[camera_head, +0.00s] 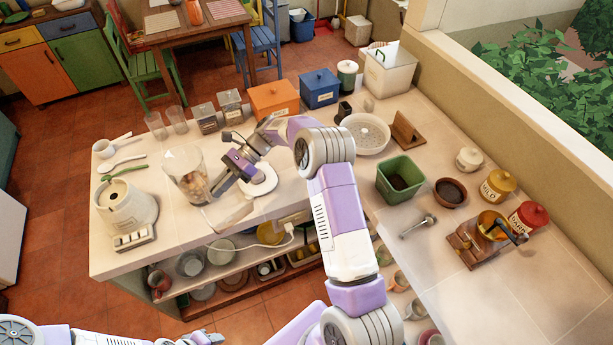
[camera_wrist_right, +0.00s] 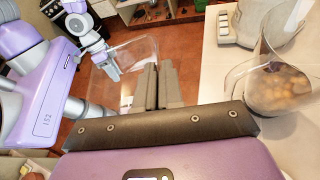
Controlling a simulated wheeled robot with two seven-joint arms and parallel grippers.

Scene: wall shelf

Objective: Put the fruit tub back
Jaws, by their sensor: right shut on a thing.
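My right gripper (camera_head: 218,188) is above the counter beside the clear blender jug. In the wrist view its fingers (camera_wrist_right: 158,82) are close together on the rim or wall of a clear tub (camera_wrist_right: 128,55). The tub looks empty and tilted; it shows faintly in the head view (camera_head: 232,214) near the counter's front edge. The clear jug (camera_head: 186,183) holds pale brownish fruit pieces, which also show in the wrist view (camera_wrist_right: 278,90). My left gripper (camera_head: 203,338) is low at the bottom edge of the head view, away from the counter; its jaws are too small to read.
The white blender base (camera_head: 127,208) stands left of the jug. A white disc (camera_head: 262,180) lies right of it. Canisters, an orange box (camera_head: 274,100) and a blue box (camera_head: 319,88) line the back. A lower shelf (camera_head: 225,290) holds dishes. A green bin (camera_head: 400,180) stands right.

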